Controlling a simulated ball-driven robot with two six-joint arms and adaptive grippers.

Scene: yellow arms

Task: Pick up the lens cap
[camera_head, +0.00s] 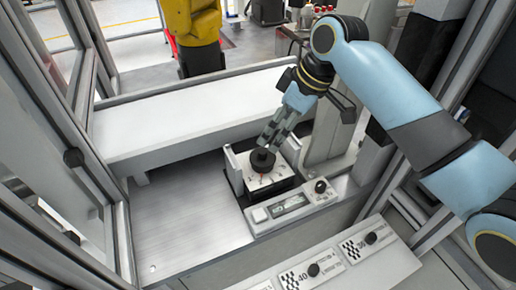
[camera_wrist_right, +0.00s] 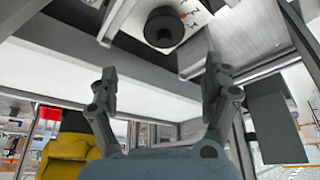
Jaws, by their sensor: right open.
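A black round piece, which looks like the lens cap (camera_head: 262,160), sits on a white block in a small fixture on the metal table. It also shows at the top of the right wrist view (camera_wrist_right: 164,27). My right gripper (camera_head: 270,138) is just above and behind it in the head view. In the right wrist view the two fingers (camera_wrist_right: 160,76) are spread apart with nothing between them, and the black piece lies beyond their tips. I cannot tell the exact gap. My left gripper is not in view.
A fixture (camera_head: 287,207) with a small display and a black knob stands in front of the block. White checkered plates (camera_head: 333,257) with black knobs lie nearer. A long white beam (camera_head: 200,118) runs behind. The metal table (camera_head: 185,215) is clear at left.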

